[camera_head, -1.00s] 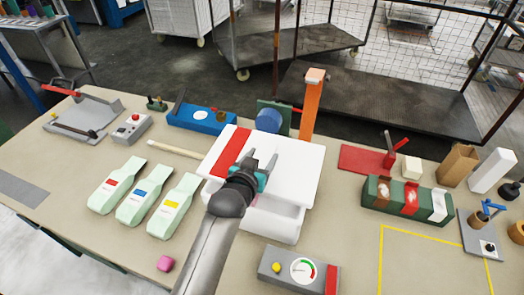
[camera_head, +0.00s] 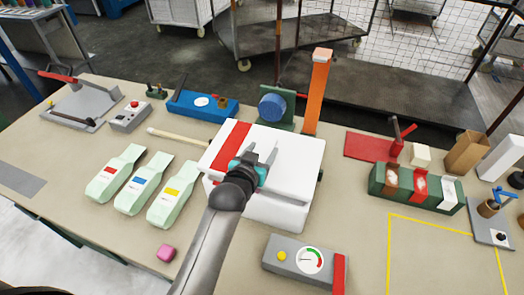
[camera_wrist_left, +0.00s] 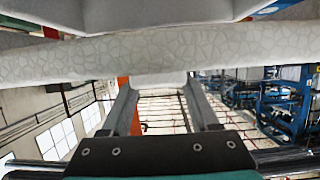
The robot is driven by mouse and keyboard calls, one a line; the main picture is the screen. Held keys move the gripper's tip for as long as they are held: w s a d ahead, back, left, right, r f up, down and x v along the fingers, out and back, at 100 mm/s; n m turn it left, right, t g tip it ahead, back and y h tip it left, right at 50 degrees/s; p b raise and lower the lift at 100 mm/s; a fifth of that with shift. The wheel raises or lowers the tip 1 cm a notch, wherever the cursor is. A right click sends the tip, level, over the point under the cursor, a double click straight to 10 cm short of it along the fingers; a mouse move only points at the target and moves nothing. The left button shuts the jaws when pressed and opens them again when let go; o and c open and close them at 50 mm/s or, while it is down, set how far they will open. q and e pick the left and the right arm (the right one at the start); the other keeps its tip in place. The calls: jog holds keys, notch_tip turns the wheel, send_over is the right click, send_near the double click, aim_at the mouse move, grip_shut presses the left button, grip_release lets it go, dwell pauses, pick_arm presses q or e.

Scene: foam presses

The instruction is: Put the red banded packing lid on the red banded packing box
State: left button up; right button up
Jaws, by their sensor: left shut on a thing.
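The red banded packing lid (camera_head: 295,160) is a white slab with a red band (camera_head: 232,146) near its left side. My left gripper (camera_head: 261,155) is shut on the lid from above, holding it over the box; the grip also shows in the left wrist view (camera_wrist_left: 160,82). The red banded packing box (camera_head: 272,212) is white and lies under the lid, mostly hidden, with its front wall showing. The lid lies nearly in line with it. In the left wrist view the lid (camera_wrist_left: 160,58) has a textured edge; whether it touches the box I cannot tell.
A blue round part on a green stand (camera_head: 272,107) and an orange post (camera_head: 318,90) stand close behind. Pale green bags (camera_head: 115,175) lie left, a grey gauge box (camera_head: 297,259) in front, and a green holder (camera_head: 410,190) right. The yellow-outlined area (camera_head: 440,255) is bare.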

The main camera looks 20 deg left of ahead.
pick_arm(q)
notch_tip(320, 180, down, 2)
jog(key=shift+f+b, duration=0.1)
jog(key=shift+b, duration=0.85)
jog(key=shift+f+b, duration=0.6)
jog(key=shift+f, duration=0.4)
jog(key=o, duration=1.4)
jog(key=shift+s+r, duration=0.15)
jog(key=shift+s, duration=0.35)
jog(key=v, duration=1.4)
jog(key=shift+a+p, duration=0.1)
jog(key=shift+p, duration=0.2)
